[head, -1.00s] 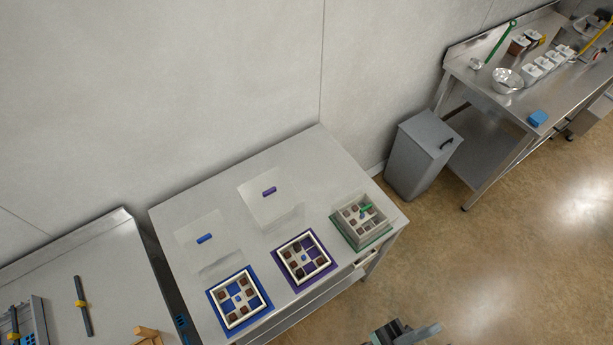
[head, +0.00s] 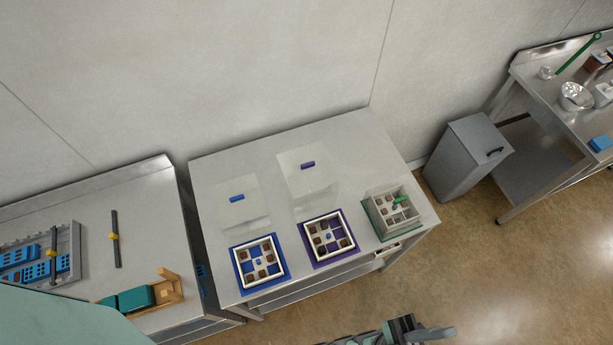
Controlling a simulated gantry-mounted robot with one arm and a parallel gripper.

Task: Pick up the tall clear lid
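Two clear lids stand on the steel table: one with a blue handle (head: 237,198) at the left and one with a purple handle (head: 308,165) farther back. A third clear cover with a green handle (head: 400,201) sits over the box at the right. The lids are nearly transparent, so I cannot tell for sure which is tallest. My gripper (head: 428,331) is at the bottom edge, in front of the table and apart from all the lids. It looks empty; its finger opening is not clear.
Open chocolate boxes stand on a blue mat (head: 248,288) and a purple mat (head: 318,262) along the table's front. A grey bin (head: 465,160) stands right of the table. A left bench holds a wooden piece (head: 170,290) and rods. Open floor lies at the lower right.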

